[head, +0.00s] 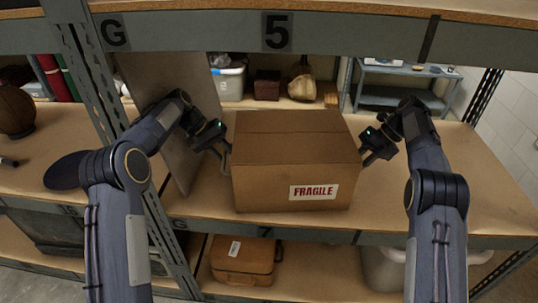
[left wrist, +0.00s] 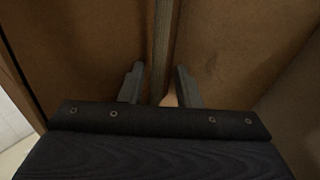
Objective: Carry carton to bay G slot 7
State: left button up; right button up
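The carton (head: 290,165) is a closed brown box with a white FRAGILE label (head: 313,192) on its front. It is upright over the middle shelf board of bay G, near the front edge; I cannot tell whether it touches the board. My left gripper (head: 224,150) is at the carton's left side and my right gripper (head: 370,148) at its right side. The left wrist view shows the left fingers (left wrist: 162,88) apart, with a narrow brown strip between them and brown surfaces around. The right fingers look spread. A firm hold is not visible on either side.
The upper beam carries signs G (head: 114,32) and 5 (head: 277,31). A pale upright panel (head: 165,105) stands left of the carton, by the rack post. The shelf board (head: 475,185) is clear to the right. A brown case (head: 243,258) lies on the shelf below.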

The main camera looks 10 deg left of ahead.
pick_arm(q)
jog(key=shift+d+r, duration=0.15)
jog(key=shift+d, duration=0.15)
pick_arm(e)
jog(key=shift+a+r, duration=0.15)
jog(key=shift+a, duration=0.1)
